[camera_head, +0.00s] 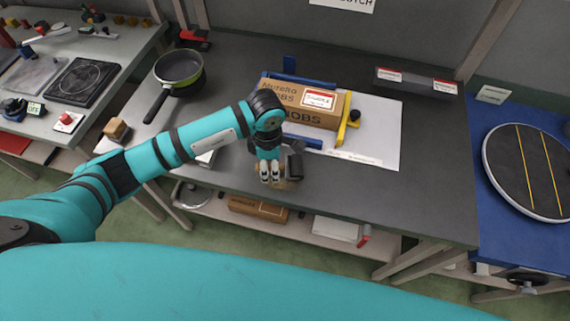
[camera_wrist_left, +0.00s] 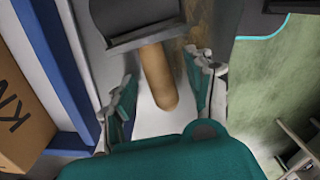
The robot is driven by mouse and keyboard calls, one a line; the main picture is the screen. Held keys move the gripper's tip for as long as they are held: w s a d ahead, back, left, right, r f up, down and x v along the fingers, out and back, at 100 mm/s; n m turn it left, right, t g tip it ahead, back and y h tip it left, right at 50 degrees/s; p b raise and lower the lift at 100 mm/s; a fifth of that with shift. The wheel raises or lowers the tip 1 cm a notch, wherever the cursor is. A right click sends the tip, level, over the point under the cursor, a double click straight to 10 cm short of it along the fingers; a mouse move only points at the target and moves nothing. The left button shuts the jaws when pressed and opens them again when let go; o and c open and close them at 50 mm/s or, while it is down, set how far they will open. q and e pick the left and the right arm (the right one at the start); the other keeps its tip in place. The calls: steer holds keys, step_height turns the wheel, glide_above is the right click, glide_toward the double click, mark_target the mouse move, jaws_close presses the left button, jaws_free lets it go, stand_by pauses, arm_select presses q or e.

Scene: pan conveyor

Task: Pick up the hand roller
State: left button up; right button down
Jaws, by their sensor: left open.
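The hand roller has a dark roller head (camera_wrist_left: 140,22) and a wooden handle (camera_wrist_left: 157,78). In the head view its dark part (camera_head: 295,165) shows near the front edge of the grey table, just right of my left gripper (camera_head: 269,174). My left gripper is open, pointing down over the roller. In the left wrist view its two fingers (camera_wrist_left: 162,88) stand on either side of the handle, with gaps visible. The handle's near end lies between the fingers. In the head view the gripper hides most of the handle. My right gripper is not in view.
A frying pan (camera_head: 179,70) stands at the back left. A blue table with a round disc (camera_head: 528,172) is at the right. The table's right front is clear.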

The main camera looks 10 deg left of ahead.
arm_select(q)
steer(key=shift+c, duration=0.2)
jaws_close()
steer(key=shift+r, duration=0.2)
